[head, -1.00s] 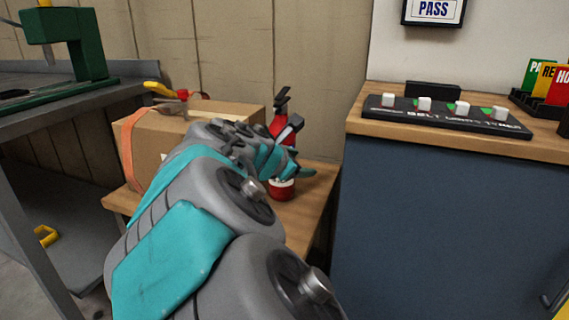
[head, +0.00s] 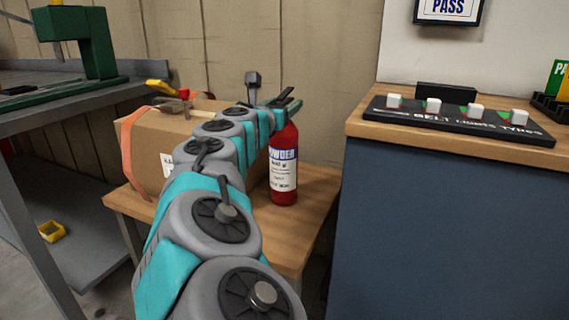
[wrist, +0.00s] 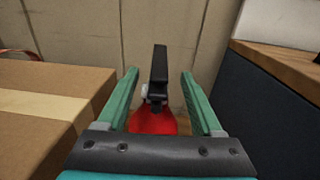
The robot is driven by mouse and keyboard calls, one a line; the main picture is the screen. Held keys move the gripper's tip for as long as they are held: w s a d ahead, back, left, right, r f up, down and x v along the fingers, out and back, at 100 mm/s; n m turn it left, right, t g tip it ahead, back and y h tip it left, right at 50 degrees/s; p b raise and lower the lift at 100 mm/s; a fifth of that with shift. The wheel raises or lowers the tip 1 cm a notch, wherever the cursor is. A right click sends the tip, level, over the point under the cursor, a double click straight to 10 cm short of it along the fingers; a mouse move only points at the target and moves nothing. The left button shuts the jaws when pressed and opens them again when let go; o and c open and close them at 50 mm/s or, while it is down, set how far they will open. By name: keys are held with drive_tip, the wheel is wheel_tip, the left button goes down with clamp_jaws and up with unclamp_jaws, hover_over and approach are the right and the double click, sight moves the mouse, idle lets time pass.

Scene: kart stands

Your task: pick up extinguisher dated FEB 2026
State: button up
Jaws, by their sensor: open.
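A red fire extinguisher (head: 284,168) stands upright on a small wooden table (head: 312,205), beside a cardboard box. Its white label reads "POWDER"; I cannot read a date on it. In the wrist view its red top (wrist: 153,121) and black handle (wrist: 159,75) show between the fingers of my gripper (wrist: 160,90). The gripper is open, with one green finger on each side of the extinguisher's neck and a gap at each side. In the head view my arm reaches to the extinguisher's top and hides part of it.
The cardboard box (wrist: 45,115) stands close on the left, with tools lying on top. A dark blue cabinet (head: 440,230) with a switch panel (head: 455,118) on its wooden top stands on the right. A panelled wall (head: 300,50) is behind. A grey workbench is at far left.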

sight(288, 98)
drive_tip(key=x, duration=0.4)
drive_tip(key=shift+a+f, duration=0.15)
clamp_jaws()
idle(0.4)
idle(0.9)
